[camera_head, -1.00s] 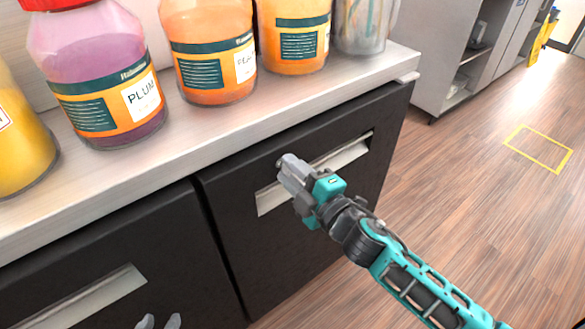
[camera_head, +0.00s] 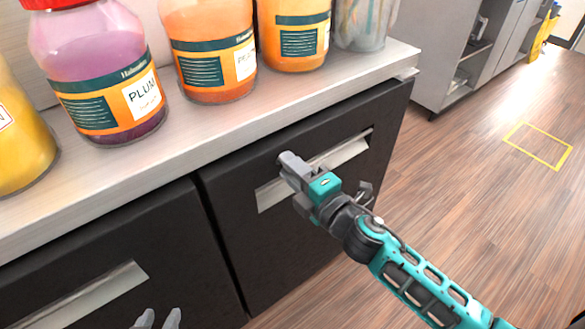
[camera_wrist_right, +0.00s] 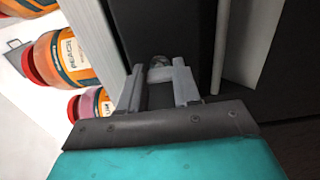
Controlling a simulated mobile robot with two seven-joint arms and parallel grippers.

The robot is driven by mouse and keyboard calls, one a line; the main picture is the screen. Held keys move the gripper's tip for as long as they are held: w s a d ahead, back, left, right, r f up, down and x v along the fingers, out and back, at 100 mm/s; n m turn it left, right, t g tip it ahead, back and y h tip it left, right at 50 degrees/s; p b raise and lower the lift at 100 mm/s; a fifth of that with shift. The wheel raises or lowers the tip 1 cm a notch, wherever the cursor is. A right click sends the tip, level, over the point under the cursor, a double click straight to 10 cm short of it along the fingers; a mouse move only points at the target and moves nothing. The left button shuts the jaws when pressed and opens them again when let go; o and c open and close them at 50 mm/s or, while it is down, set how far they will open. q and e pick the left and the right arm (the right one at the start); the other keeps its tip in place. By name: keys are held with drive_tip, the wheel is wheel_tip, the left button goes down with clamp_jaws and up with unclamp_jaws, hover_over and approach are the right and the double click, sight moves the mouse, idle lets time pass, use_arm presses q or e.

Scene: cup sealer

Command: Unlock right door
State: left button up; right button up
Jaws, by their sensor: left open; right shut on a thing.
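The right door (camera_head: 300,240) is a black cabinet front with a pale recessed handle (camera_head: 340,155), and it sits closed under the counter. In the head view the fingers hide the lock. My left gripper (camera_head: 158,318) shows only its open fingertips at the bottom edge, in front of the left door (camera_head: 130,240), touching nothing visible.
A pale counter (camera_head: 190,130) overhangs the doors. Several jars stand on it, including a plum jar (camera_head: 110,75), with a clear container (camera_head: 362,22) at the right end. Open wooden floor (camera_head: 480,210) lies to the right, before a grey shelf unit (camera_head: 450,60).

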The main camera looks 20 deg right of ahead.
drive_tip(key=o, duration=1.1)
drive_tip(key=shift+c, duration=0.2)
use_arm(q)
drive_tip(key=shift+w+d+f+b, duration=0.2)
drive_tip(key=shift+d+b, duration=0.25)
drive_tip(key=shift+b, duration=0.3)
use_arm(e)
drive_tip(key=v, duration=1.3)
use_arm(q)
drive_tip(key=shift+a, duration=0.1)
use_arm(e)
drive_tip(key=shift+w, duration=0.1)
